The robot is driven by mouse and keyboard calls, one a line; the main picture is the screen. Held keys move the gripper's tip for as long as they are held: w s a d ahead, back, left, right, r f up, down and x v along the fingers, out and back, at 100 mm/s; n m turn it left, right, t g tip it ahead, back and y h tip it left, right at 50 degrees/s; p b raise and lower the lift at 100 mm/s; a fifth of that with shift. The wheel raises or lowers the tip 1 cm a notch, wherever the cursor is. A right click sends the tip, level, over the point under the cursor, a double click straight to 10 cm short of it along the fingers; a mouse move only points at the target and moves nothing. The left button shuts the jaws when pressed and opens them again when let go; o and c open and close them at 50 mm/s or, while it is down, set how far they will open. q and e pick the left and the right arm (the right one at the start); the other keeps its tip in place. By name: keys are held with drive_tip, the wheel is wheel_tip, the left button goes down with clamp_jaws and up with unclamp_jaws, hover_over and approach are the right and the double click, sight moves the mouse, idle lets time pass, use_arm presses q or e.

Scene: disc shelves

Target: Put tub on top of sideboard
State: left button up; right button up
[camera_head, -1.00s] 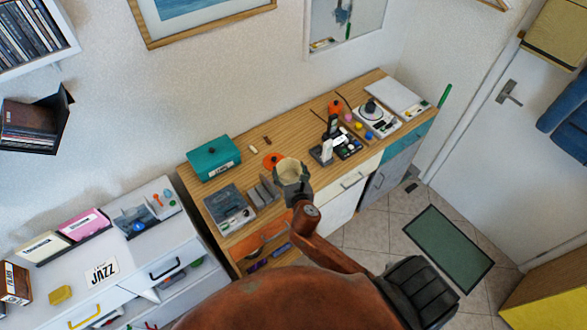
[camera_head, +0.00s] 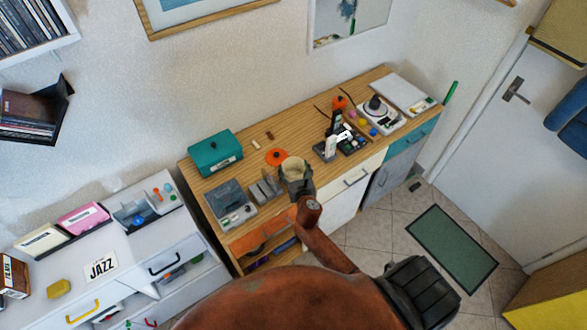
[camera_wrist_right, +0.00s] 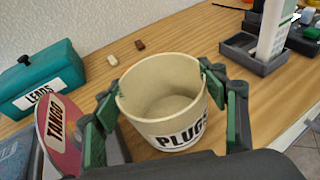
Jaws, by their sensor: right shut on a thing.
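The tub (camera_head: 295,166) is a cream open-topped pot. In the right wrist view the tub (camera_wrist_right: 170,108) carries a black-on-white label reading PLUGS and looks empty and upright. My right gripper (camera_head: 297,182) is shut on it, with a green-padded finger on each side in the wrist view. The sideboard (camera_head: 243,176) has a striped wooden top. The tub is over its front part, near the front edge; I cannot tell whether its base touches the wood. My left gripper is not in view.
A white cabinet (camera_head: 130,260) stands left.

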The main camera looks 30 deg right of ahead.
drive_tip(key=shift+f, duration=0.2)
drive_tip(key=o, duration=1.7)
drive_tip(key=shift+r, duration=0.15)
drive_tip(key=shift+s+r, duration=0.2)
drive_tip(key=shift+s, duration=0.05)
drive_tip(key=v, duration=1.1)
drive_tip(key=shift+s+a+p, duration=0.1)
drive_tip(key=shift+s+p, duration=0.15)
drive_tip(key=shift+p, duration=0.15)
